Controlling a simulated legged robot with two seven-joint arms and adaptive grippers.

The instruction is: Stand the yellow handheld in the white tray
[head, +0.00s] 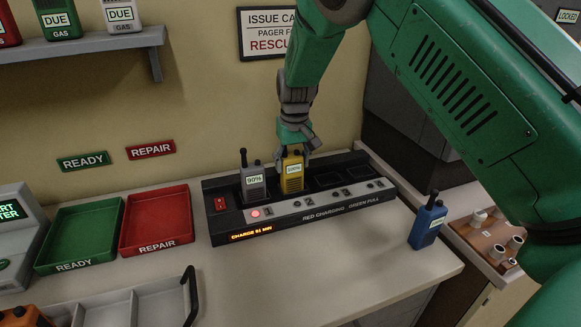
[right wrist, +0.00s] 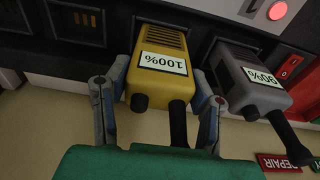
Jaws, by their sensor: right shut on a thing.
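The yellow handheld (head: 292,176) stands upright in the second slot of the black charging dock (head: 330,211), with a label reading 100%. My right gripper (head: 294,150) comes down on it from above. In the right wrist view the gripper's two fingers sit on either side of the yellow handheld (right wrist: 160,70), closed on its body. The white tray (head: 158,304) lies at the lower left of the counter, partly cut off by the frame, with dividers and a dark handle. My left gripper is not in view.
A grey handheld (head: 253,184) marked 90% stands in the dock left of the yellow one. A blue handheld (head: 428,222) stands at the counter's right edge. A green READY tray (head: 80,237) and red REPAIR tray (head: 157,219) lie left of the dock.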

